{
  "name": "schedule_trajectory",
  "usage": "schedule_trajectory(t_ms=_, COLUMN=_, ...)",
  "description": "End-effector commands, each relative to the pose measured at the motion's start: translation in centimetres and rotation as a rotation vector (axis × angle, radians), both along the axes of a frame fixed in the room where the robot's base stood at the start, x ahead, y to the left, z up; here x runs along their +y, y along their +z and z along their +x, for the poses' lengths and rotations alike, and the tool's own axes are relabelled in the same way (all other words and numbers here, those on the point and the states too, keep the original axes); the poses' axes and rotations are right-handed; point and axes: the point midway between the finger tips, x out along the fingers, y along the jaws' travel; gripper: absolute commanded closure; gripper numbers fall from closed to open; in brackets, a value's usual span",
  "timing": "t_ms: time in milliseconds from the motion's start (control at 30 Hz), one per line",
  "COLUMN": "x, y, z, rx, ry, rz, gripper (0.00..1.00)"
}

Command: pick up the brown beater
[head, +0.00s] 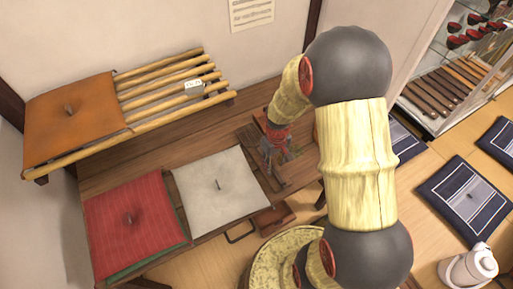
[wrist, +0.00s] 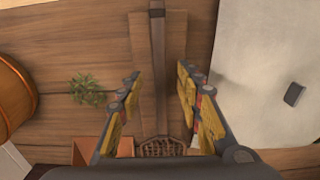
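The brown beater (wrist: 157,60) shows in the wrist view as a dark, straight handle running from the top edge down the middle, with what looks like its woven head (wrist: 163,147) at the bottom. It lies along a brown wooden board on the table. My gripper (wrist: 158,78) is open, with one finger on each side of the handle and a gap on both sides. I cannot tell how far above the handle the fingertips are. In the head view my gripper (head: 276,152) is over the table's right part and hides most of the beater.
A pale grey cushion (head: 205,190) lies close left of my gripper, beside a red cushion (head: 128,235). A slatted rack (head: 165,90) bears an orange cushion (head: 60,130). The wrist view shows a green sprig (wrist: 88,92) and a round wooden vessel (wrist: 14,95) at left.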

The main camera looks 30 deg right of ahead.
Motion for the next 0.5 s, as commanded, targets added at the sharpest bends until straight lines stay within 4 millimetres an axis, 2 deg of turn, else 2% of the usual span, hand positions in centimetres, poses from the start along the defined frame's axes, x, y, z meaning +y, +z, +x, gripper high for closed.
schedule_trajectory(t_ms=33, x=0.0, y=-1.2, z=0.0, rx=0.001, ry=0.0, rz=0.0, gripper=0.64)
schedule_trajectory(t_ms=133, x=0.0, y=-2.1, z=0.0, rx=0.0, ry=0.0, rz=0.0, gripper=0.64)
schedule_trajectory(t_ms=367, x=0.0, y=-2.1, z=0.1, rx=-0.001, ry=0.0, rz=0.0, gripper=0.64)
schedule_trajectory(t_ms=500, x=0.0, y=-2.1, z=0.0, rx=-0.001, ry=0.0, rz=0.0, gripper=0.72)
